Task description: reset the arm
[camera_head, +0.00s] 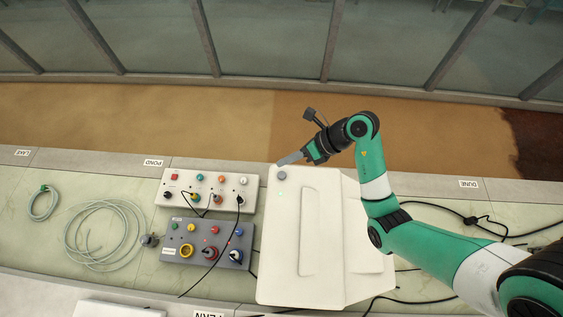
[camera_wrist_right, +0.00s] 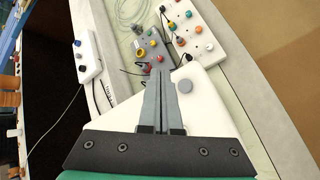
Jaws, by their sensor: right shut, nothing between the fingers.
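My right arm, green and black, comes in from the lower right in the head view. Its right gripper (camera_head: 291,159) hangs over the top left corner of the white box (camera_head: 285,255), near a round grey button. The gripper points left and its grey fingers are closed with nothing between them. In the right wrist view the fingers (camera_wrist_right: 167,84) are side by side over the white box (camera_wrist_right: 210,95). I cannot tell the exact height of the fingertips above the box. My left gripper is not in view.
A white control box (camera_head: 206,187) and a grey control box (camera_head: 207,242) with coloured knobs stand left of the gripper. Coiled hoses (camera_head: 102,228) lie further left. Black cables run around the white box. A sandy flume bed (camera_head: 180,115) lies behind the ledge.

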